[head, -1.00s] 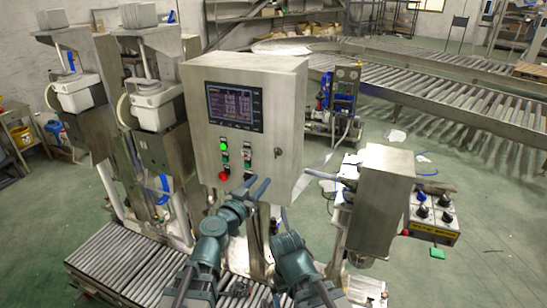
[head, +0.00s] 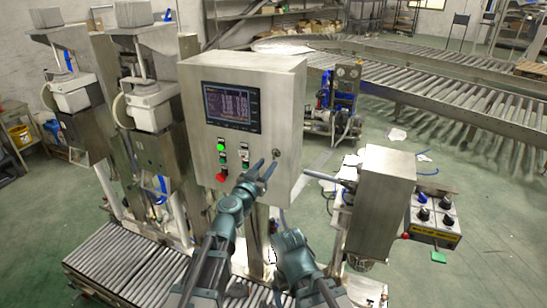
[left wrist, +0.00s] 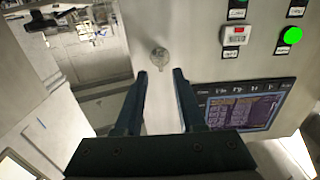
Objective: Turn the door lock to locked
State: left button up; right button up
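The door lock (head: 277,152) is a small round metal lock on the right side of the steel cabinet door (head: 215,150). In the left wrist view the lock (left wrist: 159,56) is a silver disc with a raised middle. Which way it is turned is too small to tell. My left gripper (head: 264,170) is just in front of the door, below the lock. In the left wrist view its fingers (left wrist: 161,73) are apart and empty, with the lock straight beyond the gap between their tips, not touched. My right arm shows at the lower middle; its fingers cannot be seen.
The door also carries a screen (head: 231,106), a green lit button (head: 221,146) and a red button (head: 222,176), all left of the lock. A steel post box (head: 384,205) stands to the right. A roller conveyor (head: 125,260) lies at lower left.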

aim_at(274, 156)
pick_arm(q)
jog(key=x, duration=0.4)
jog(key=shift+w+d, duration=0.1)
jog(key=shift+w, duration=0.15)
grip_shut()
